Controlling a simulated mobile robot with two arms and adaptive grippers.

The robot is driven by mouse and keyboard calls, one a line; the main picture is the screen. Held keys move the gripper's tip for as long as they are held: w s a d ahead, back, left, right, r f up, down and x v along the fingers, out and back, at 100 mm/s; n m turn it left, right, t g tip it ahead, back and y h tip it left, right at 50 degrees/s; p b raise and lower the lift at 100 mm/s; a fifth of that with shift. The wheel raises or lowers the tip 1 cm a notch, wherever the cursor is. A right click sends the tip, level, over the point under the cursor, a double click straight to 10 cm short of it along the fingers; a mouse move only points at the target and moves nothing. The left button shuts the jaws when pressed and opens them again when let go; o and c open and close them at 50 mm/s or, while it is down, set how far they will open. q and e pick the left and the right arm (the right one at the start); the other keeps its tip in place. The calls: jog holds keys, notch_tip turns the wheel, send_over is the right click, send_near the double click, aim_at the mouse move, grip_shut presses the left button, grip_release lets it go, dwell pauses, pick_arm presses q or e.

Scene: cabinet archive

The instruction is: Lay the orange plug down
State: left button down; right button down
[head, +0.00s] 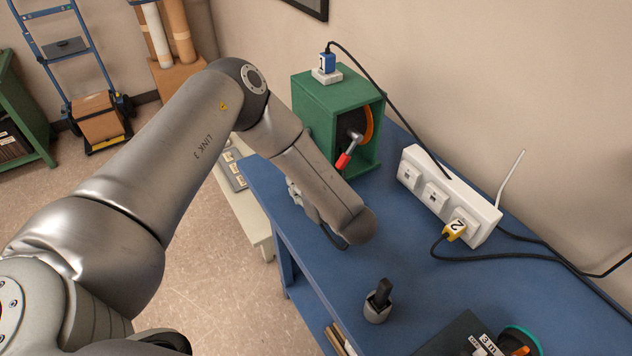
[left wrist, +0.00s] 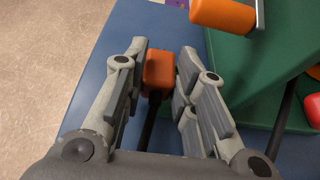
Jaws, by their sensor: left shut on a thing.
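The orange plug (left wrist: 159,68) is between the two fingers of my left gripper (left wrist: 161,75) in the left wrist view. The fingers are shut on it, and its dark cable runs back between them toward the palm. In the head view my left forearm hides the plug and most of the left gripper; only a grey part of the gripper (head: 294,191) shows at the forearm's left edge, over the blue table (head: 345,290). I cannot tell whether the plug touches the tabletop. My right gripper is not in view.
A green reel box (head: 313,103) with a red-handled crank (head: 344,160) stands behind the gripper. A white power strip (head: 415,172) holds a yellow plug (head: 455,229). A small black-and-grey object (head: 378,301) stands nearer. Tabletop between it and the strip is mostly clear.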

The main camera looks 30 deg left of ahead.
pick_arm(q)
jog(key=w+d, duration=0.1)
jog(key=w, duration=0.2)
jog(key=shift+d, duration=0.4)
jog(key=shift+w+d+f, duration=0.1)
jog(key=shift+w+d, duration=0.1)
jog(key=shift+w, duration=0.1)
jog(key=shift+s+f+p, duration=0.1)
jog(key=shift+f+p, duration=0.2)
jog(key=shift+f, duration=0.3)
jog(key=shift+a, duration=0.1)
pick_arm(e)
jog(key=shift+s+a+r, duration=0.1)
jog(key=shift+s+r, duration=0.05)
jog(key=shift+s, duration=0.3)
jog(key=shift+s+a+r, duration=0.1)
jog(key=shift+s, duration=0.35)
pick_arm(q)
jog(key=shift+f, duration=0.2)
jog(key=c, duration=1.5)
grip_release()
jog(key=shift+r, duration=0.1)
jog(key=shift+o, duration=0.2)
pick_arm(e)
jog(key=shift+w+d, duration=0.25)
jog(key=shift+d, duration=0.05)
